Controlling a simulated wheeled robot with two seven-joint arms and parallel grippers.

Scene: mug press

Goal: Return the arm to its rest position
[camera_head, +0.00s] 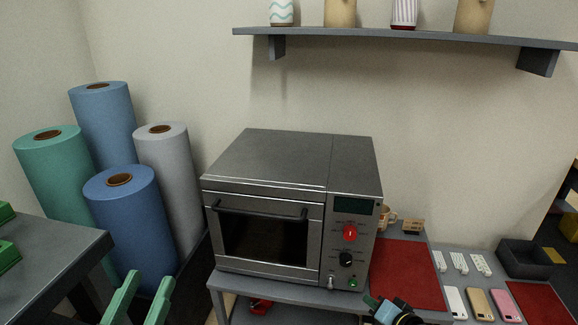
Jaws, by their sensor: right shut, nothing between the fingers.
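My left gripper (147,284) shows at the bottom left as two pale green fingers standing apart, with nothing seen between them. My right gripper (372,301) is at the bottom edge, right of centre, in front of the bench; it is shut and empty. Most of both arms is out of frame. The grey oven-like press (268,235) stands on the bench with its door closed. A tan mug (388,218) is partly hidden behind the press's right side.
A red mat (407,272) lies right of the press, near my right gripper. Phone cases (478,304) and a dark tray (523,259) are further right. Large rolls (123,215) stand at the left beside a dark table (50,262). A wall shelf (400,37) hangs above.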

